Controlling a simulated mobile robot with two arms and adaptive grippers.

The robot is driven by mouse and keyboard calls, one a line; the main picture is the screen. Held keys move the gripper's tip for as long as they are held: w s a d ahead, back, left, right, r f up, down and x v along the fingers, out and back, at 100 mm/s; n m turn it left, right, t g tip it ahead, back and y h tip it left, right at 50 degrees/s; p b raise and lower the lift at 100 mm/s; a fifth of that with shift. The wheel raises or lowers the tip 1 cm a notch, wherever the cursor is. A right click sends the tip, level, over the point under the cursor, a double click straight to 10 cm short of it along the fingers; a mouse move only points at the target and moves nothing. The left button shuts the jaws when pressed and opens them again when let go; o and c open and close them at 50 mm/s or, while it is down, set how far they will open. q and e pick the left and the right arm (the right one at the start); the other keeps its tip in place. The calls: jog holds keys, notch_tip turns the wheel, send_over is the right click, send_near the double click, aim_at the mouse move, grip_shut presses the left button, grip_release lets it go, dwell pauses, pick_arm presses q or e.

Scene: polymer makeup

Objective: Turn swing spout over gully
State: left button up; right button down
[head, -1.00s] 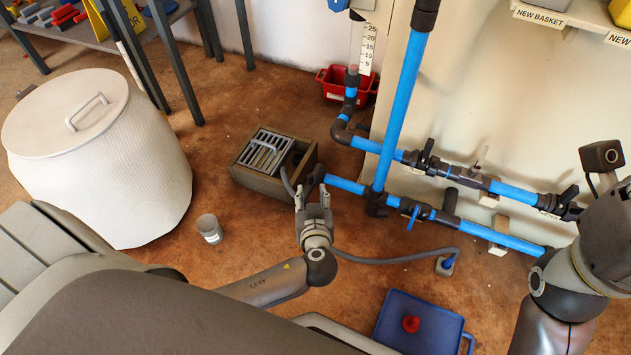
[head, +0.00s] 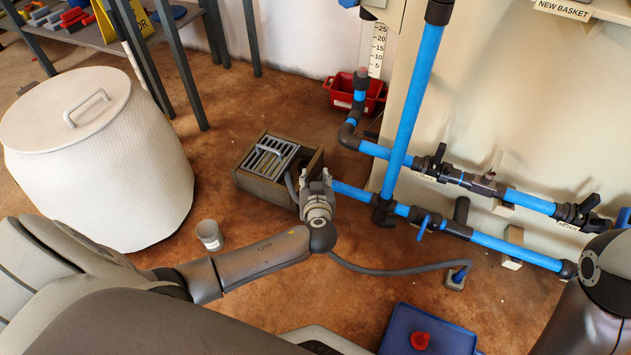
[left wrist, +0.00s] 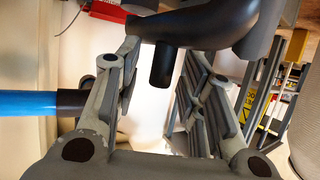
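The gully (head: 262,190) is a brown box on the floor with a grey grate over its left part, in the middle of the head view. My left gripper (head: 316,176) is at the gully's right end, where the blue pipe ends. It is mostly covering the swing spout in the head view. In the left wrist view the spout (left wrist: 205,24) is a dark curved pipe with a short downturned end. It lies across and between the two spread fingers of my left gripper (left wrist: 180,75); I cannot tell whether they touch it. My right gripper is out of view.
Blue pipes (head: 412,110) with dark valves run along the cream wall. A grey hose (head: 395,270) crosses the floor. A white lidded bin (head: 100,180), a small grey cup (head: 208,235), a blue tray (head: 391,335) and a red bin (head: 340,92) stand around. Floor between is open.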

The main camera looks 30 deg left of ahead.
pick_arm(q)
jog(key=shift+c, duration=0.4)
grip_shut()
jog(key=shift+s+a, duration=0.1)
jog(key=shift+a, duration=0.05)
